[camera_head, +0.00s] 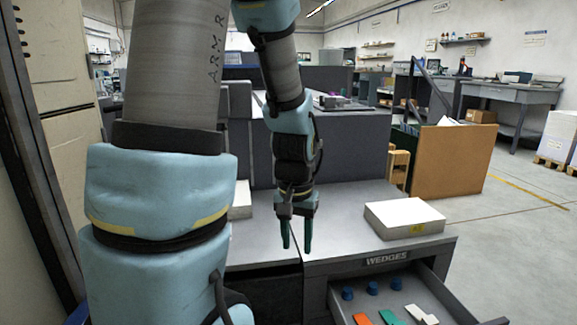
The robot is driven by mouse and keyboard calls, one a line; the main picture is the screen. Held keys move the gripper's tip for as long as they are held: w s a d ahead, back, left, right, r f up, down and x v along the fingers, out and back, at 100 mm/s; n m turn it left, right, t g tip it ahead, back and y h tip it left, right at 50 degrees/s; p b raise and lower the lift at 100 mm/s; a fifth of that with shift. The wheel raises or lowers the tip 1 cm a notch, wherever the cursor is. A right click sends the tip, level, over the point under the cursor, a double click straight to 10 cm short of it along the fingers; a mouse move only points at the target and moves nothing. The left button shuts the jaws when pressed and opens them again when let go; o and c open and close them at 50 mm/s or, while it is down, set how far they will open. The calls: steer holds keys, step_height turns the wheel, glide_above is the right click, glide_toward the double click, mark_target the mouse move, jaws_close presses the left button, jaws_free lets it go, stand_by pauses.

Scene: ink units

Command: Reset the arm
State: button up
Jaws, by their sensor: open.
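My arm, light blue and grey, fills the left and middle of the head view and bends down over the grey cabinet. My gripper (297,240) points straight down with its two green fingers apart. Nothing shows between the fingers. It hangs in front of or above the cabinet top (345,205); its exact height I cannot tell. The drawer (450,290) labelled WEDGES is pulled open at the lower right, apart from the gripper.
In the drawer lie blue round pieces (372,287), an orange piece (361,319), a green piece (392,317) and a white piece. A white box (404,218) sits on the cabinet top at right. A brown panel (452,160) stands behind. Open floor (520,215) lies right.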

steer(key=s+a+r+n, duration=0.2)
steer(key=a+r+n, duration=0.1)
steer(key=a, duration=0.6)
step_height(320, 180, up, 27)
steer(key=p, duration=2.7)
steer(key=shift+d+p, duration=0.25)
steer(key=shift+p, duration=0.15)
